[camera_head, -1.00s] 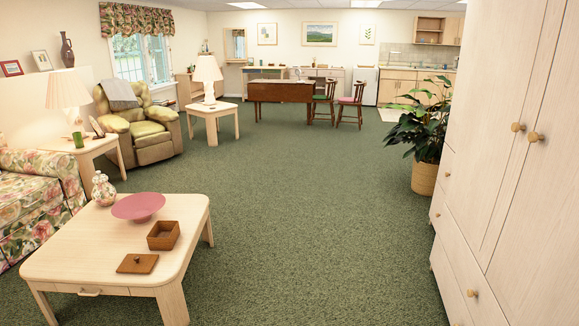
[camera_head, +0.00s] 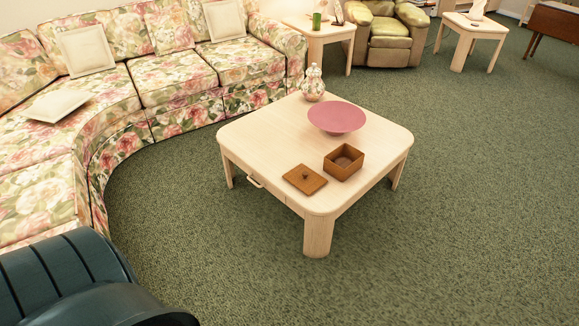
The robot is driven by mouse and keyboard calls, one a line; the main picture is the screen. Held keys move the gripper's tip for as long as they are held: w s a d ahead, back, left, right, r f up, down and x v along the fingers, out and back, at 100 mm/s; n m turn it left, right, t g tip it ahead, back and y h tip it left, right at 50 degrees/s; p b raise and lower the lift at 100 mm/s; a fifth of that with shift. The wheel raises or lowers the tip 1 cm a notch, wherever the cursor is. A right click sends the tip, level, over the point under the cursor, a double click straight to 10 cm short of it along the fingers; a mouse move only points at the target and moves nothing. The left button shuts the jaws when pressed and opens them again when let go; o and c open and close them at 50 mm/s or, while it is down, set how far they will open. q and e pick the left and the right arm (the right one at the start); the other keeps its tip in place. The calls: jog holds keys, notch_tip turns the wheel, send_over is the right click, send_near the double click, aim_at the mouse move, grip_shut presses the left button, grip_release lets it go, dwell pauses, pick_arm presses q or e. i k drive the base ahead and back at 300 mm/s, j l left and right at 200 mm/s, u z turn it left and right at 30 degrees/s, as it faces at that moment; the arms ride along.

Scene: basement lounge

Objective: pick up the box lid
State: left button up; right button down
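The box lid (camera_head: 305,179) is a flat, square, brown wooden piece with a small dark knob on top. It lies flat on the pale wooden coffee table (camera_head: 262,135), near the table's front corner. The open brown box (camera_head: 343,163) stands just to the right of the lid, apart from it. Neither of my grippers is in view.
A pink bowl (camera_head: 336,117) and a patterned vase (camera_head: 313,84) stand farther back on the table. A floral sofa (camera_head: 175,80) curves behind and left of it. Green carpet (camera_head: 470,200) is clear in front and to the right. An armchair (camera_head: 392,35) stands at the back.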

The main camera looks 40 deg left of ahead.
aim_at(305, 177)
jog(key=i+j+u, duration=0.1)
jog(key=i+j, duration=0.55)
jog(key=i, duration=0.3)
jog(key=i+j, duration=0.1)
jog(key=j, duration=0.55)
jog(key=i+j, duration=0.1)
jog(key=j, duration=0.6)
jog(key=i+j+z, duration=0.1)
jog(key=j, duration=0.55)
jog(key=j+z, duration=0.1)
jog(key=j, duration=0.55)
jog(key=k, duration=0.05)
